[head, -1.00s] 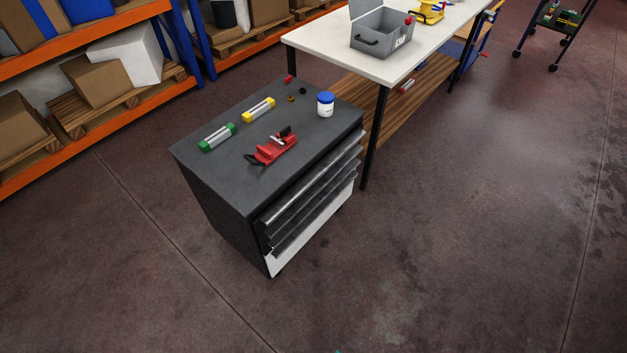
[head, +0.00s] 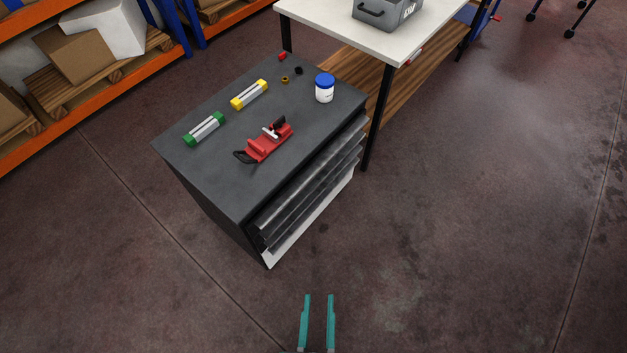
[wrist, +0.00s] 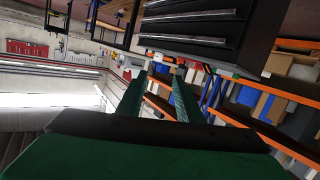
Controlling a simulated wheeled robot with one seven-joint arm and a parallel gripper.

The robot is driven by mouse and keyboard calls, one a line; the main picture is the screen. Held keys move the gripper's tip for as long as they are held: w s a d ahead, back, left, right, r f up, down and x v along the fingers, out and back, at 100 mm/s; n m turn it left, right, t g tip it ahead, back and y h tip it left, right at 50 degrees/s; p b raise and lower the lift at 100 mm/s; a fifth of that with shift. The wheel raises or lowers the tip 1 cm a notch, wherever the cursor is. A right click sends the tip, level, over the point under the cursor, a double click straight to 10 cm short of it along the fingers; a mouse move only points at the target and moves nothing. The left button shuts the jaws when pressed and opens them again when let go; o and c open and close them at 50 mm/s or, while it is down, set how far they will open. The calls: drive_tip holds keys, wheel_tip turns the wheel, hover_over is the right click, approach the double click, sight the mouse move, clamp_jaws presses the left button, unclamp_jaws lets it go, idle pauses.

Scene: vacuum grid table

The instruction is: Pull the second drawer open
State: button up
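A dark grey drawer cabinet (head: 205,185) stands in the middle of the head view, its stacked drawer fronts (head: 312,187) facing lower right. The drawers look shut, with light handle strips along them. The second drawer cannot be told apart surely in the head view. In the wrist view the drawer fronts (wrist: 190,28) show at the top, with long metal handles. My gripper (head: 318,298) is at the bottom of the head view, with two teal fingers apart and nothing between them. It is clear of the cabinet. Its fingers also show in the wrist view (wrist: 158,88).
On the cabinet top are a red vise (head: 265,145), a white jar with blue lid (head: 325,88), a green level (head: 204,128) and a yellow level (head: 250,94). A white-topped workbench (head: 350,35) stands behind. Open floor (head: 470,220) lies to the right.

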drive_tip(key=w+d+f+n+t, duration=0.1)
drive_tip(key=w+f+n, duration=0.8)
drive_tip(key=w+f, duration=0.55)
drive_tip(key=w+f+n+y, duration=0.1)
drive_tip(key=w+f+n, duration=0.2)
drive_tip(key=w, duration=0.7)
drive_tip(key=w+a+f+n+y, duration=0.1)
drive_tip(key=w+f+n, duration=0.2)
drive_tip(key=w, duration=0.8)
drive_tip(key=w+a+f+n+t, duration=0.1)
drive_tip(key=w+f+n, duration=0.2)
drive_tip(key=w, duration=0.7)
drive_tip(key=shift+w+f+y, duration=0.2)
drive_tip(key=shift+f+y, duration=0.15)
drive_tip(key=shift+y, duration=0.05)
clamp_jaws()
